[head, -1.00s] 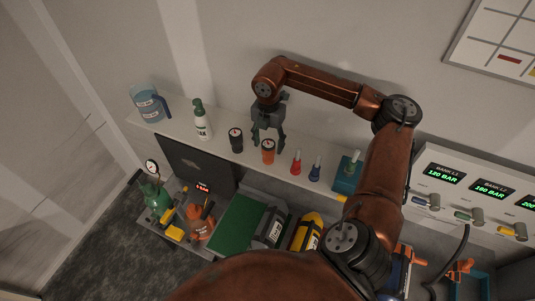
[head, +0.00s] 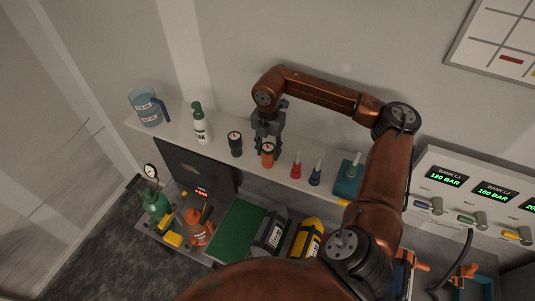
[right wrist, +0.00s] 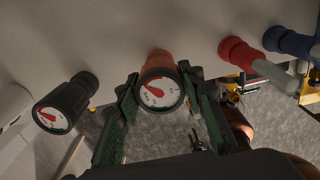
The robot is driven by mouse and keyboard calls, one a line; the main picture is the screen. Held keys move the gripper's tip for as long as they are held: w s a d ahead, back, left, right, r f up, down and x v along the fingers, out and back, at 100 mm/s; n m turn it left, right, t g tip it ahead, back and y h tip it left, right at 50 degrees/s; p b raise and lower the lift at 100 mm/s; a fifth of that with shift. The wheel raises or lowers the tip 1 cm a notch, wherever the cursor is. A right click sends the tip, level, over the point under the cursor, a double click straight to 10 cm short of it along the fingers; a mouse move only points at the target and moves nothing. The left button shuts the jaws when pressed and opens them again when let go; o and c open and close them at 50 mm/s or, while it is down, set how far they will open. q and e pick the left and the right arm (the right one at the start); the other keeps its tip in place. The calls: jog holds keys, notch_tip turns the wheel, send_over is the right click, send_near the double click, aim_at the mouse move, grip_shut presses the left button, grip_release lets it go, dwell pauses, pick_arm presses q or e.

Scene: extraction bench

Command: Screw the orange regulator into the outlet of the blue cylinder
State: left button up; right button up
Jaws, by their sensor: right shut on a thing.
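The orange regulator (head: 267,158), with a round gauge face, is at the shelf's front edge. It also shows in the right wrist view (right wrist: 158,63), gauge toward the camera. My left gripper is not in view.
On the shelf (head: 218,150), a black regulator (head: 235,146) stands left of the orange one. Red (head: 296,167) and blue (head: 315,176) fittings stand to its right. A white bottle (head: 200,128) and jug (head: 147,108) are farther left.

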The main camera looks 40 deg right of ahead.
jog(key=c, duration=0.5)
jog(key=shift+o, duration=0.2)
jog(key=shift+r, duration=0.15)
jog(key=shift+r+p, duration=1.45)
jog(key=shift+r, duration=0.95)
